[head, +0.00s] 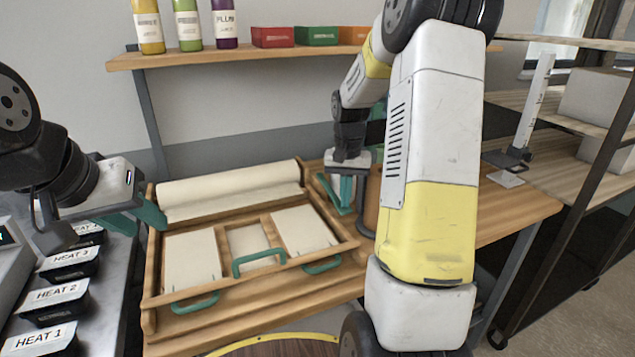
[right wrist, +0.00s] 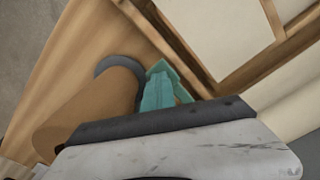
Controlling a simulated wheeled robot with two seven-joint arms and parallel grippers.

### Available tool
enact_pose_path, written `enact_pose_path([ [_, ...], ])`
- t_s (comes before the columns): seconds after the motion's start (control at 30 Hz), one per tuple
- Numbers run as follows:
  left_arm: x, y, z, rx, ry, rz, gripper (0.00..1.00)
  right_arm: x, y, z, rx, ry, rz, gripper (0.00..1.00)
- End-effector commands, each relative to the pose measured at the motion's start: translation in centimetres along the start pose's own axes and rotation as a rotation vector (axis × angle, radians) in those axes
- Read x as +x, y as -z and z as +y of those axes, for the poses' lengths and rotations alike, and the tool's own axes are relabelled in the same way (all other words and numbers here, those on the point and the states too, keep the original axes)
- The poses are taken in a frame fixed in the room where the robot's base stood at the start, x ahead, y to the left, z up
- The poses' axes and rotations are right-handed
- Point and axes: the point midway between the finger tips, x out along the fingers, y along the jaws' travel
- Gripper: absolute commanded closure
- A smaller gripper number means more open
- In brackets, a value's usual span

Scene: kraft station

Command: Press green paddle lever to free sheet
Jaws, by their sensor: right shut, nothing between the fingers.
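A wooden tray (head: 150,290) holds a long cream paper roll (head: 230,184) along its back and cream sheets (head: 190,260) in its front compartments. A slanted green piece (head: 325,188) at the tray's back right edge may be the paddle lever; my right gripper partly covers it. My right gripper (head: 347,208) points down there, shut and empty. Its teal fingers also show in the right wrist view (right wrist: 163,90), beside the tray's edge; I cannot tell whether they touch the lever. My left gripper (head: 136,220) is open at the tray's left edge, with nothing seen between its fingers.
Green handles (head: 258,262) stand along the tray's front. A brown cylinder (head: 371,200) stands close beside my right gripper; it shows in the right wrist view (right wrist: 95,115) too. Black labelled HEAT boxes (head: 52,298) lie at left. A shelf (head: 250,56) with bottles and small boxes hangs behind.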

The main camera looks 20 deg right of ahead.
Motion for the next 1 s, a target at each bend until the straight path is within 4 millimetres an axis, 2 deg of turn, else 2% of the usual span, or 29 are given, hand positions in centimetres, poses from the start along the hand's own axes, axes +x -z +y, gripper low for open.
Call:
enact_pose_path([
  [1.0, 0.0, 0.0, 0.0, 0.0, 0.0, 0.0, 0.66, -8.2, 0.0, 0.0, 0.0, 0.001, 0.002, 1.0],
])
